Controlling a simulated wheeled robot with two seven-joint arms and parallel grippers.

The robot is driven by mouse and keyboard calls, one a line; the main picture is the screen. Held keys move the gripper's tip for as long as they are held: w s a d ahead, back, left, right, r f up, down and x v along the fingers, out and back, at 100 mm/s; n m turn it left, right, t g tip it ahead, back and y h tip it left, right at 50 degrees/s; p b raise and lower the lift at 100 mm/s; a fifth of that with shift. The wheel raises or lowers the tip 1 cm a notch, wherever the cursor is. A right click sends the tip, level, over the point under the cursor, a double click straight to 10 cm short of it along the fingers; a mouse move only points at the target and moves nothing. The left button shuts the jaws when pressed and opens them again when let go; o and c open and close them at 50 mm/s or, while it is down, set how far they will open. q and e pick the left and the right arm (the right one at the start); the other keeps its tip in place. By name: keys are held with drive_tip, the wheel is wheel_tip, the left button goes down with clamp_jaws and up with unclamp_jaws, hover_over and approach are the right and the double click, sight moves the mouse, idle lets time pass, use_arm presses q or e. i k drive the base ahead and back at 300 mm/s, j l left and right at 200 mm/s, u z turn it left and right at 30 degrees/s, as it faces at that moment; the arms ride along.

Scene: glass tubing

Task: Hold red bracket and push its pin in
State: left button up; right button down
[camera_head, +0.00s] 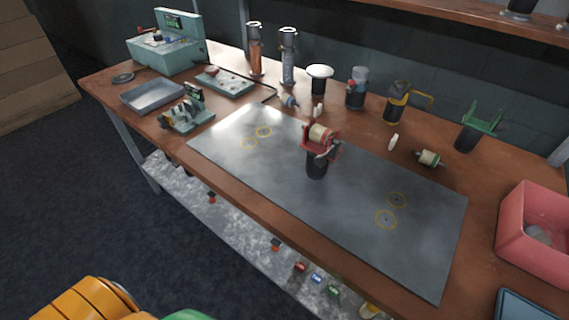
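The red bracket (333,147) sits upright on top of a short black cylindrical post near the middle of the grey mat (270,175). A cream roller (319,132) lies in the bracket's top. A dark grey part shows at the bracket's front right side. I cannot make out whether it is the pin, or how far in any pin sits. Nothing is touching the bracket. Neither of my grippers shows in this view.
A green bracket (482,122) on a black post stands at the right, near a loose roller (429,158). Several posts and tools line the back. A pink bin (536,235) stands at the right front. The mat around the red bracket is clear.

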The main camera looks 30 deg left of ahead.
sight(320, 161)
drive_tip(key=j+z, duration=1.2)
drive_tip(key=k+j+z, duration=0.15)
drive_tip(key=j+z, duration=0.25)
drive_tip(key=k+j+z, duration=0.2)
drive_tip(key=j+z, duration=0.2)
drive_tip(key=k+j+z, duration=0.2)
drive_tip(key=z, duration=0.2)
drive_tip(key=k+j+z, duration=0.25)
drive_tip(key=z, duration=0.15)
